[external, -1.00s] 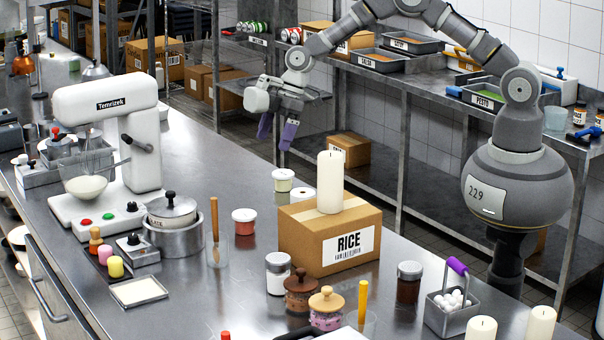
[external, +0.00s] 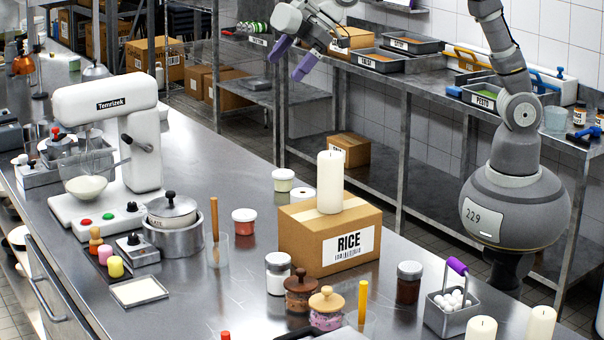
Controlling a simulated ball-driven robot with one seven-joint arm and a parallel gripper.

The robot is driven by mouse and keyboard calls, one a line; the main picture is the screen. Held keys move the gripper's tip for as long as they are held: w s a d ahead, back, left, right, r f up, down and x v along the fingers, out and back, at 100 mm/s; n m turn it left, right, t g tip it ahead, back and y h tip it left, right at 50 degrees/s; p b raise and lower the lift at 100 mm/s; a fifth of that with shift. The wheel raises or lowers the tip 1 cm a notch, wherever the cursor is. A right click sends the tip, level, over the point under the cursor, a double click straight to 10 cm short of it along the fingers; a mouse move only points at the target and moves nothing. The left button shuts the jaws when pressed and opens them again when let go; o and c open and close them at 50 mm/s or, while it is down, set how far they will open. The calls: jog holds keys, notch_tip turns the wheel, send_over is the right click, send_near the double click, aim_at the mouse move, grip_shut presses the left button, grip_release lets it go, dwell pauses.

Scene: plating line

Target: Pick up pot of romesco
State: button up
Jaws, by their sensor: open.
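A small tub with red contents and a pale rim (external: 244,222) stands upright on the steel counter, left of the rice box. It looks like the pot of romesco, but I can read no label on it. My gripper (external: 285,69) is open and empty, with its two purple fingers spread and pointing down and left. It is high up, beyond the counter's far edge and well apart from the tub.
A cardboard rice box (external: 300,244) with a white candle (external: 330,182) on it stands right of the tub. A glass with a wooden stick (external: 217,247) stands close left. A white-lidded tub (external: 283,180) is behind. A mixer (external: 118,110) stands at left.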

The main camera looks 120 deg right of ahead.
jog(key=s+a+r+t+b, duration=0.3)
jog(key=a+r, duration=0.4)
jog(key=a, duration=0.4)
jog(key=s+a+r+t+y+b, duration=0.1)
jog(key=s+a+r+t+b, duration=0.2)
jog(key=s+a+r+b, duration=0.3)
jog(key=a+r+b, duration=0.1)
jog(key=a, duration=0.4)
jog(key=shift+r, duration=0.25)
jog(key=shift+m+t+y, duration=0.3)
jog(key=shift+t+y, duration=0.4)
jog(key=shift+t, duration=0.2)
jog(key=s+a+r, duration=0.1)
jog(key=s, duration=0.1)
jog(key=s+a+r+b, duration=0.1)
jog(key=s, duration=0.1)
jog(key=s+a+r+b, duration=0.1)
jog(key=s+r, duration=0.1)
jog(key=shift+a, duration=0.15)
jog(key=shift+c, duration=0.4)
jog(key=shift+w, duration=0.15)
